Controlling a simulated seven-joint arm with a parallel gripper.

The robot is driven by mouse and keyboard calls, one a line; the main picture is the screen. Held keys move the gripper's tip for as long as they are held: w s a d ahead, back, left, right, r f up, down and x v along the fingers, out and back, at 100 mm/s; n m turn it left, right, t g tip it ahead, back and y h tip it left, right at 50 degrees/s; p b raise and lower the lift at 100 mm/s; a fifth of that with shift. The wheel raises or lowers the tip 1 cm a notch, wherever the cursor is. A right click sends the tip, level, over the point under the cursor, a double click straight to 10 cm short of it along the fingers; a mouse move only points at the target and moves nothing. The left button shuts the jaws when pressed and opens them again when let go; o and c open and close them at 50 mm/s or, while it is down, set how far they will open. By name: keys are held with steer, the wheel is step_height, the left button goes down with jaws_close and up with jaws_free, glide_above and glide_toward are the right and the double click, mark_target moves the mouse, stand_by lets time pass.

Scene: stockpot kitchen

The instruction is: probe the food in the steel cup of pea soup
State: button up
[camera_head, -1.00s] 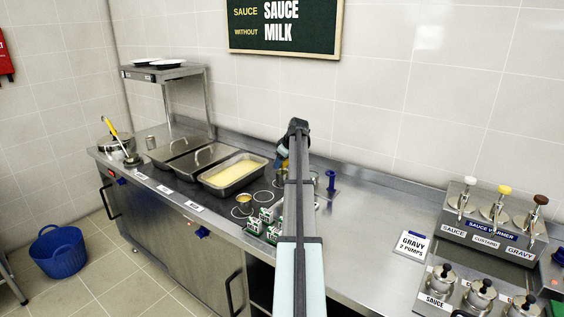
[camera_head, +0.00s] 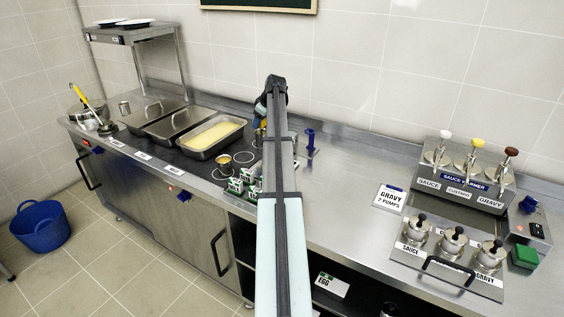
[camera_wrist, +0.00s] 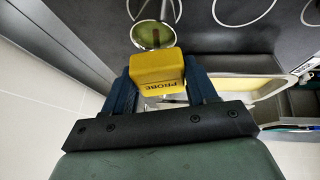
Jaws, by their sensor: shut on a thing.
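My gripper (camera_wrist: 158,70) is shut on a yellow block marked PROBE (camera_wrist: 160,74) in the wrist view. A round steel cup with green contents (camera_wrist: 150,36) shows just beyond the block, partly covered by it. I cannot tell whether the probe's tip touches the contents; no tip is clearly visible. In the head view my arm covers most of the gripper, with a dark blue part (camera_head: 261,109) showing at its left. A small cup with yellowish contents (camera_head: 224,161) stands on the dark hob, left of my arm.
Steel pans (camera_head: 213,134) stand behind and left of the hob. Small green-and-white cartons (camera_head: 240,182) stand at the counter's front, close to my arm. A blue upright object (camera_head: 311,140) stands right of my arm.

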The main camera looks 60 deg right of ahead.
steer(key=shift+r, duration=4.25)
steer(key=s+d, duration=0.5)
steer(key=s, duration=0.6)
steer(key=shift+s+d+f, duration=0.15)
steer(key=shift+d+f, duration=0.1)
steer(key=shift+d, duration=0.05)
